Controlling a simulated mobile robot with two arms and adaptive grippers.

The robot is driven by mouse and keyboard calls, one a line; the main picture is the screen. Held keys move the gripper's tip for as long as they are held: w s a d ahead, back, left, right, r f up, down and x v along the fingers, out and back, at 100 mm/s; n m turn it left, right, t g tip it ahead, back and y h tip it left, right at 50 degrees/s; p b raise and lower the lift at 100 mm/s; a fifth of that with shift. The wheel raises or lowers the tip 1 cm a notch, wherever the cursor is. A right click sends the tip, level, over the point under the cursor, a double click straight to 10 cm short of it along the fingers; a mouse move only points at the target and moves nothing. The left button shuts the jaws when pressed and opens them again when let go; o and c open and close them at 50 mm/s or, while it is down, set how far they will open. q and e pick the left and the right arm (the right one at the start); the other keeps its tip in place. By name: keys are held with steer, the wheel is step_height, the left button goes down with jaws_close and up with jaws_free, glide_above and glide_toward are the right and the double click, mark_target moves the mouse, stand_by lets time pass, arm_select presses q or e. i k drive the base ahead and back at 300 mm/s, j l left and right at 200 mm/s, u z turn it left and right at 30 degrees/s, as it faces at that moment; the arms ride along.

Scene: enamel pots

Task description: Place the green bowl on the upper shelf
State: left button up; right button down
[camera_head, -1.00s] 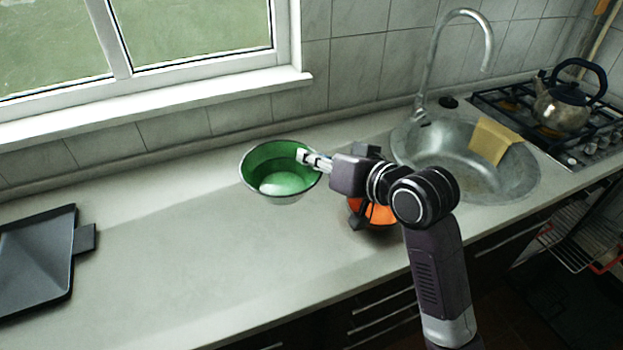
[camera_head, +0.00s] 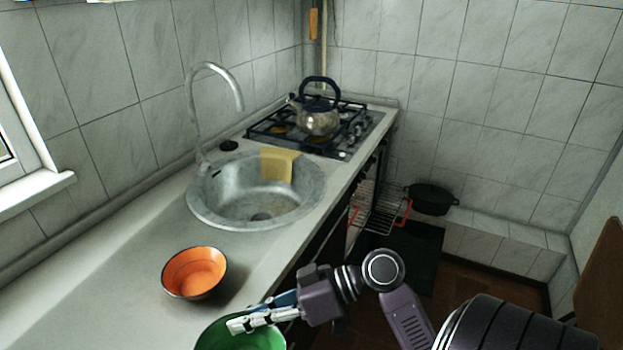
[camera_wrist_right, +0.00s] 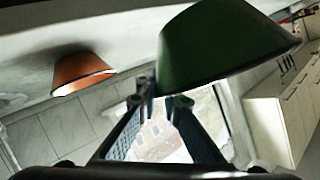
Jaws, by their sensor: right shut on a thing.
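The green bowl (camera_head: 255,340) is at the bottom edge of the head view, partly cut off by the frame. My right gripper (camera_head: 240,324) is shut on its rim, and its fingers reach in from the right. In the right wrist view, which looks turned over, the green bowl (camera_wrist_right: 215,48) fills the upper right beyond the fingertips (camera_wrist_right: 162,102). My left gripper is not in view. I cannot make out an upper shelf in either view.
An orange bowl (camera_head: 195,272) stands on the counter (camera_head: 110,290) near the held bowl. A round sink (camera_head: 225,195) with a yellow cloth (camera_head: 279,164) lies behind it. A kettle (camera_head: 318,116) stands on the stove (camera_head: 350,140). A dark pot (camera_head: 431,198) is at the right, near the wall.

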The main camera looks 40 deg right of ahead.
mark_target(369, 201)
steer(key=i+l+z, duration=0.1)
steer(key=l, duration=0.85)
steer(key=i+l+z, duration=0.15)
steer(key=l, duration=0.3)
steer(key=i+l+z, duration=0.1)
steer(key=l, duration=0.35)
steer(key=i+l, duration=0.15)
steer(key=l, duration=0.3)
steer(key=i+l+z, duration=0.15)
steer(key=l, duration=0.25)
steer(key=i+l, duration=0.15)
steer(key=l, duration=0.3)
steer(key=i+l+z, duration=0.15)
steer(key=l, duration=0.3)
